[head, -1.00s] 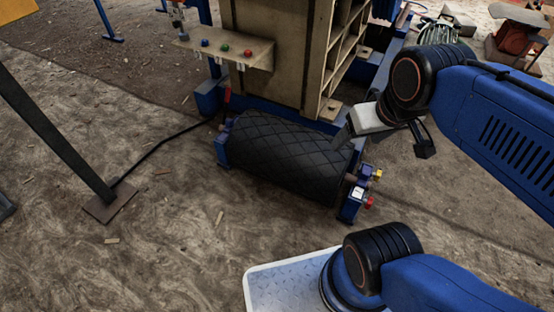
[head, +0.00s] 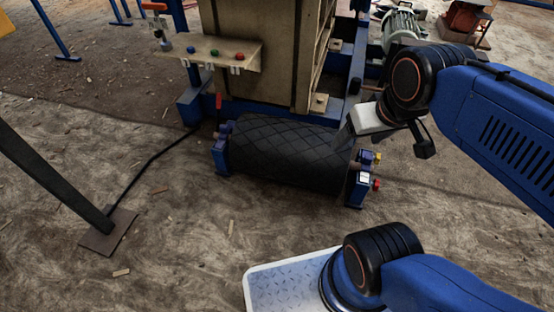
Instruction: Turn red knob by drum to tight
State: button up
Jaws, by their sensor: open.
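The black drum (head: 285,152) with a diamond pattern lies low in front of the crusher, in the middle of the head view. The small red knob (head: 376,184) sits on the blue bracket (head: 355,187) at the drum's right end, below a yellow part (head: 377,156). My gripper (head: 350,132) is up and to the left of the knob in the picture, in front of the drum's upper right end. It looks apart from the knob and holds nothing that I can see. Its fingers are small and partly hidden by its own body.
A shelf (head: 215,52) with blue, green and red buttons juts from the tan crusher body (head: 265,60). A dark post on a foot plate (head: 108,232) stands at left, with a black cable running to the drum's left end.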

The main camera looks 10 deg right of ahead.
aim_at(375, 185)
jog(key=k, duration=1)
jog(key=l, duration=1)
jog(key=k+l, duration=0.1)
jog(key=l, duration=0.9)
jog(key=i+j+u, duration=0.15)
jog(key=i+j, duration=0.5)
jog(key=j, duration=0.1)
